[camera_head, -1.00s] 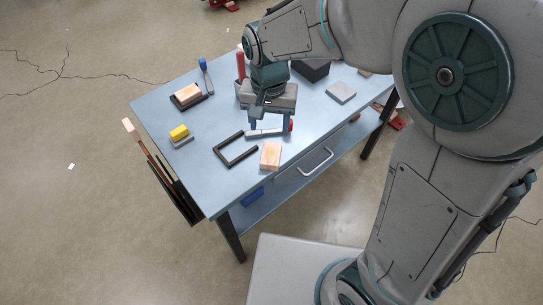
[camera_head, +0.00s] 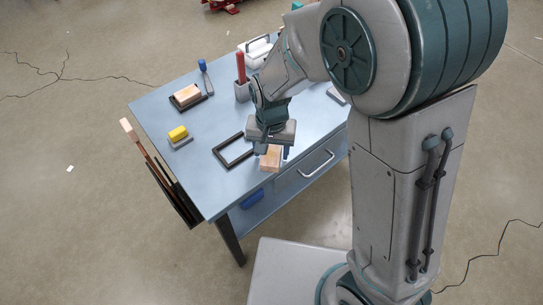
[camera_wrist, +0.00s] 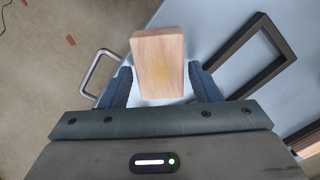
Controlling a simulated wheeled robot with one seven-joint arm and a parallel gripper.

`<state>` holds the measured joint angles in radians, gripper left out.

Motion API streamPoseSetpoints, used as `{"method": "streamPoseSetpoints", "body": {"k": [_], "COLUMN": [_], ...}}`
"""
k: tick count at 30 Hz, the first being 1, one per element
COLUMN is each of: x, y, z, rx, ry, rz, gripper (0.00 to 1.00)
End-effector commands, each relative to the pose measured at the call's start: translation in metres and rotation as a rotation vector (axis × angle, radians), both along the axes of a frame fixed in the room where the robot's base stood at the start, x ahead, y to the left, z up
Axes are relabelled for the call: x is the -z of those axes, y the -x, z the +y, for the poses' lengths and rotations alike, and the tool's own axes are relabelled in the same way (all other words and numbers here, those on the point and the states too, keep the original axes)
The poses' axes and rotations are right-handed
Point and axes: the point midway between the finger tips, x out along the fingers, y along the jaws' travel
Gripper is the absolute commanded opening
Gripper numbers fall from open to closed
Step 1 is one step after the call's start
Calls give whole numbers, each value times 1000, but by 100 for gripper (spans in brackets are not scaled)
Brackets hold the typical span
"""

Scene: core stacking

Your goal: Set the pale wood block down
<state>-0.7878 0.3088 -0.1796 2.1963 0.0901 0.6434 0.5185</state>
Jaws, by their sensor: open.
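The pale wood block (camera_head: 270,161) lies on the blue table near its front edge, right of the black frame. In the wrist view the block (camera_wrist: 158,62) sits between the two fingers, with a gap at each side. My gripper (camera_wrist: 160,85) is open around the block's near end. In the head view my gripper (camera_head: 271,151) is over the block and hides its far part. A second pale wood block (camera_head: 187,94) lies on a dark tray at the far left.
An empty black frame (camera_head: 221,155) lies just left of my gripper. A drawer handle (camera_head: 317,164) sticks out at the table's front. A yellow sponge-like piece (camera_head: 178,133) is at the left. A grey holder (camera_head: 242,91) with a red-handled tool stands behind my gripper.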

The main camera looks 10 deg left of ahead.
Motion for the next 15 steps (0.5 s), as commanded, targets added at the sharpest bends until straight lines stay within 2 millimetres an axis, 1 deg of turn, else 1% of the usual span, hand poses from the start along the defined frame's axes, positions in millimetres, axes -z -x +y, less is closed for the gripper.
{"method": "streamPoseSetpoints", "body": {"k": [2, 5, 6, 8, 9, 15], "x": [0, 0, 0, -1, -1, -2], "y": [0, 0, 0, 0, 0, 0], "z": [0, 0, 0, 0, 0, 0], "rx": [0, 0, 0, 0, 0, 0], "ry": [0, 0, 0, 0, -1, -1], "rz": [0, 0, 0, 0, 0, -1], "gripper": [56, 31, 22, 21, 18, 17]}}
